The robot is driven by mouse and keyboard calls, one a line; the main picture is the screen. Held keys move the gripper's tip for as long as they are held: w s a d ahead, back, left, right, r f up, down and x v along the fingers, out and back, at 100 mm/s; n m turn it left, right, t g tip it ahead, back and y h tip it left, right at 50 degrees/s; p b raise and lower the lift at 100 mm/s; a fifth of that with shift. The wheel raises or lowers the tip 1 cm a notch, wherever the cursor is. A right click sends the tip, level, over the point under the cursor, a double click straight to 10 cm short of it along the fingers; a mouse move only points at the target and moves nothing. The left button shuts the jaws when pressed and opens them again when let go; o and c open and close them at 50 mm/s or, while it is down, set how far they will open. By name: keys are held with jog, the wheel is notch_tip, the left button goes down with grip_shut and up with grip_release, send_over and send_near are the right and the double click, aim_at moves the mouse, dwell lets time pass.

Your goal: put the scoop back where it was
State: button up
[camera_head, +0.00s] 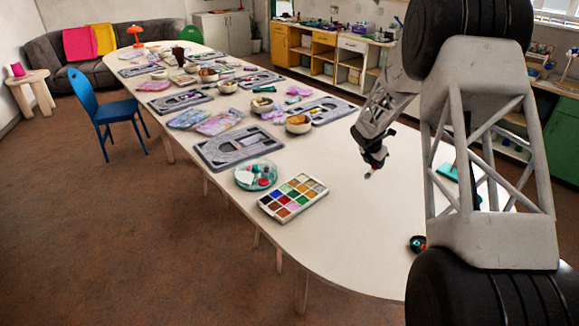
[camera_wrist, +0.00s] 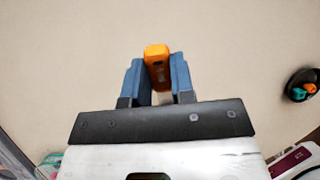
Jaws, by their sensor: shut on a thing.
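My gripper (camera_head: 372,160) is over the right part of the white table in the head view, pointing down. In the wrist view its two blue fingers (camera_wrist: 157,85) are shut on an orange piece (camera_wrist: 157,58), which I take to be the scoop. Only its blocky orange end shows clearly; the rest is hidden by the fingers, and its bowl cannot be made out. In the head view a small pale tip shows below the fingers, too small to identify. The tabletop around the held piece is bare in the wrist view.
A small black dish (camera_head: 417,243) with teal and orange bits stands at the table's near edge; it also shows in the wrist view (camera_wrist: 302,85).

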jog(key=a+f+m+g+y, duration=0.1)
jog(key=a+m, duration=0.3)
jog(key=s+a+f+m+g, duration=0.1)
jog(key=a+m+g, duration=0.1)
jog(key=a+m, duration=0.2)
jog(key=s+a+f+m+g+y, duration=0.1)
jog(key=a+f+m, duration=0.1)
jog(key=a+m, duration=0.2)
jog(key=shift+s+a+g+y, duration=0.15)
jog(key=shift+g+y, duration=0.15)
jog(key=shift+g, duration=0.1)
jog(key=a+m+y, duration=0.1)
jog(key=a+m, duration=0.2)
jog(key=a, duration=0.3)
jog(key=s+a+f+m+t+y, duration=0.1)
jog(key=a+m, duration=0.3)
jog(key=a, duration=0.2)
jog(key=s+a+m+y, duration=0.1)
jog(key=a+m, duration=0.2)
jog(key=a, duration=0.2)
jog(key=shift+a+f, duration=0.35)
jog(key=shift+a, duration=0.05)
jog(key=shift+w, duration=0.1)
send_over(291, 169)
jog(key=shift+w+d+f, duration=0.1)
jog(key=shift+w+f, duration=0.15)
jog(key=shift+f, duration=0.5)
jog(key=shift+f, duration=1.75)
